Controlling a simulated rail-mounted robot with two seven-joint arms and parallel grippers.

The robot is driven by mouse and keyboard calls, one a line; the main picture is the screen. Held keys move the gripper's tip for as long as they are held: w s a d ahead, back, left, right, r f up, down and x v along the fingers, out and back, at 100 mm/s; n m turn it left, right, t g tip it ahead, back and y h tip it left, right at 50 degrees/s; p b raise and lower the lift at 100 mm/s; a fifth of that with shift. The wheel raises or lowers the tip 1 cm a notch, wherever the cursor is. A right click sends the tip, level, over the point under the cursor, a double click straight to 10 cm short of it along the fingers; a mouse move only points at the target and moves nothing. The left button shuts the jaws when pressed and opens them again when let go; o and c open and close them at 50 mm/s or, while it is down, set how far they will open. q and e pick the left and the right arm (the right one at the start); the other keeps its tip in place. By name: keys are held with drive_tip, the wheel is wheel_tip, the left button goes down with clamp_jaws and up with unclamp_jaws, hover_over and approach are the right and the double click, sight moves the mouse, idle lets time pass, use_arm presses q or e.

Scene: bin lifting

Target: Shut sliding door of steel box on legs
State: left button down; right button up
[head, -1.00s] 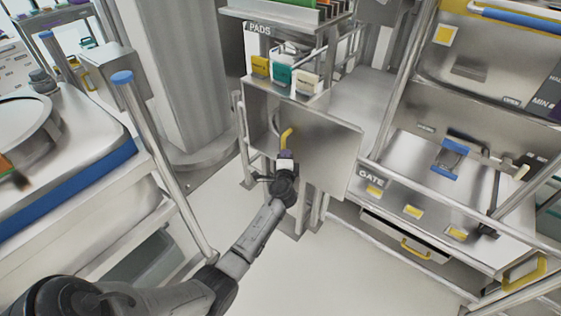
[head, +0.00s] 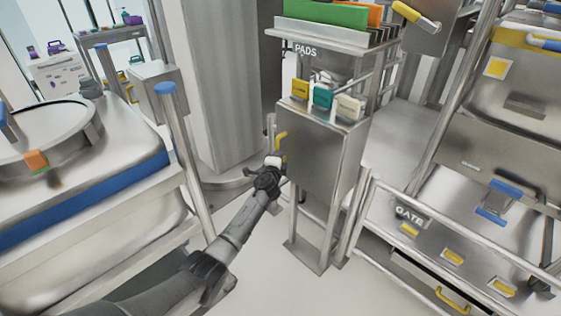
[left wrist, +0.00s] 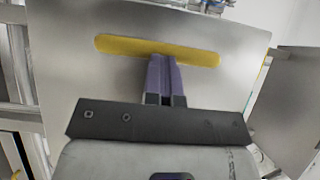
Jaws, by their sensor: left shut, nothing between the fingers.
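The steel box on legs (head: 325,160) stands right of centre in the head view. A yellow handle (head: 281,141) sits at its left edge, and that side is seen too steeply to judge the door opening. In the left wrist view, the handle is a long yellow bar (left wrist: 120,45) on a flat steel panel (left wrist: 75,75), which I take to be the sliding door. My left gripper (head: 272,161) is beside the handle; its purple fingers (left wrist: 162,62) are shut with their tips at the bar's lower edge. I cannot tell whether they touch it. My right gripper is not in view.
Yellow, teal and white pads (head: 323,98) stand on the box, under a shelf (head: 318,35). Metal rails and a gate frame (head: 410,214) are close on the right. A blue-banded cart (head: 80,205) stands left. Floor is clear in front of the box.

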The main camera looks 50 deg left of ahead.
use_arm(q)
drive_tip(key=shift+f, duration=0.1)
drive_tip(key=shift+d, duration=0.1)
drive_tip(key=w+d+p+v, duration=0.1)
drive_tip(key=p+v, duration=0.3)
drive_tip(key=v, duration=0.8)
drive_tip(key=shift+d+p, duration=0.35)
drive_tip(key=shift+d, duration=0.5)
drive_tip(key=shift+w, duration=0.1)
